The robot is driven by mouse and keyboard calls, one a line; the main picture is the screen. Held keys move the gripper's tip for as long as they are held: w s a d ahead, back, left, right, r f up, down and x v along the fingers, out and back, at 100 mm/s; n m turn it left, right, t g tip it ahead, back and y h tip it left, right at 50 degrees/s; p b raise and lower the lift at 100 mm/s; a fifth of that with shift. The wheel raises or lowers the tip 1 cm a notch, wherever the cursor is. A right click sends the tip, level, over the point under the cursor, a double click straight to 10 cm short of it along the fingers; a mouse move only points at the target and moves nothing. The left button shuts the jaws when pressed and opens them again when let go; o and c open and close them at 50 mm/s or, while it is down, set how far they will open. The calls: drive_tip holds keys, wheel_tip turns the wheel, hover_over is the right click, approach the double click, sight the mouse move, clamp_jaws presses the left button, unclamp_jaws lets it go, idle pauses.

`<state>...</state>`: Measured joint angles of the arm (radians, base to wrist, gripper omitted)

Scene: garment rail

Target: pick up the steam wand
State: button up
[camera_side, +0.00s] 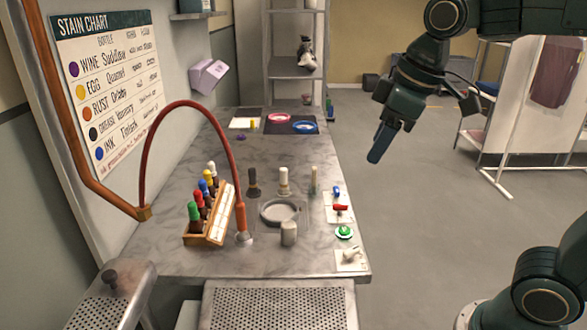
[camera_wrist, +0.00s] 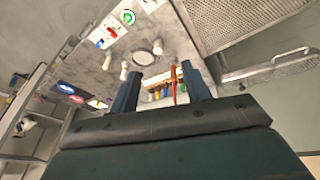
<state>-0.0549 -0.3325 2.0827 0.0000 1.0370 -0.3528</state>
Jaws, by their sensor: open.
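The steam wand (camera_side: 241,216) has an orange handle and stands upright on the metal worktop beside the bottle rack. A red hose (camera_side: 178,106) arches from its top to a brass fitting at the wall pipe. In the wrist view the wand (camera_wrist: 174,88) shows as a thin orange-red strip between my fingers, well beyond them. My gripper (camera_side: 380,145) is open and empty, high up to the right of the worktop and apart from the wand. In the wrist view both blue fingers of my gripper (camera_wrist: 160,84) stand spread apart.
A wooden rack (camera_side: 210,232) of colour-capped bottles stands just left of the wand. A round dish (camera_side: 279,211), brushes and a pale jar (camera_side: 289,233) stand to its right. A perforated board (camera_side: 278,308) lies in front. The worktop's right edge holds small cards.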

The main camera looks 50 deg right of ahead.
drive_tip(key=w+a+n+g, duration=0.1)
drive_tip(key=w+a+n, duration=0.15)
drive_tip(key=w, duration=0.55)
drive_tip(key=n+g, duration=0.3)
drive_tip(key=n, duration=0.7)
hover_over(239, 200)
wheel_tip(239, 200, down, 12)
drive_tip(key=shift+r, duration=0.1)
drive_tip(key=shift+f, duration=4.3)
drive_tip(key=shift+f, duration=0.1)
